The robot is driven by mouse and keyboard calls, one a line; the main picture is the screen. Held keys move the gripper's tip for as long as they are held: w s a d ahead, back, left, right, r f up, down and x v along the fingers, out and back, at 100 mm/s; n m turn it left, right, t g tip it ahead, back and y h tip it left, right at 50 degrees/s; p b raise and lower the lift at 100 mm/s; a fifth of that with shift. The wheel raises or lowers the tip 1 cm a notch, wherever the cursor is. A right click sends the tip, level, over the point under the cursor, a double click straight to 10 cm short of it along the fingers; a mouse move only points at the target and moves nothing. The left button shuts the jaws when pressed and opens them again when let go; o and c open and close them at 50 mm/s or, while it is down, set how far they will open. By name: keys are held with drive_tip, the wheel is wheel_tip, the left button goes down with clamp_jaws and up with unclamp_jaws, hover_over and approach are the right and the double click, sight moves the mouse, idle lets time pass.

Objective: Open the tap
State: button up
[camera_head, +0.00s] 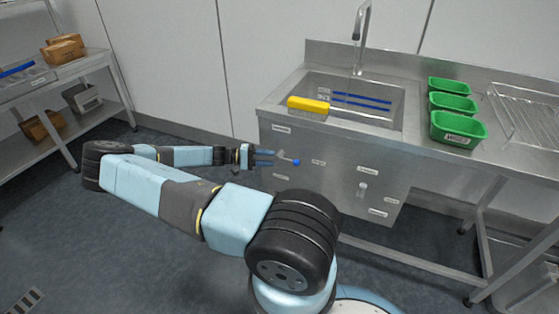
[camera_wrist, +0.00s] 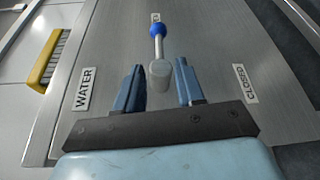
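The tap's lever (camera_wrist: 158,48) has a grey hub and a blue ball end, on the sink's steel front panel. In the wrist view it points up, toward a small label (camera_wrist: 155,17) partly hidden by the ball. A "CLOSED" label (camera_wrist: 245,84) is to the right and a "WATER" label (camera_wrist: 83,89) to the left. In the head view the lever's blue ball (camera_head: 296,162) points right. My gripper (camera_wrist: 160,66) is open, one finger on each side of the hub, with visible gaps. It also shows in the head view (camera_head: 268,157).
The sink (camera_head: 393,91) has a tall spout (camera_head: 359,30) above its basin; I cannot tell if water runs. A yellow brush (camera_head: 309,104) lies on the front rim. Green trays (camera_head: 458,128) stand on the counter at right. Another handle (camera_head: 362,189) is lower right on the panel.

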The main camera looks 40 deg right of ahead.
drive_tip(key=v, duration=0.6)
drive_tip(key=shift+w, duration=0.15)
drive_tip(key=shift+a, duration=0.1)
drive_tip(key=shift+r, duration=0.15)
idle(0.9)
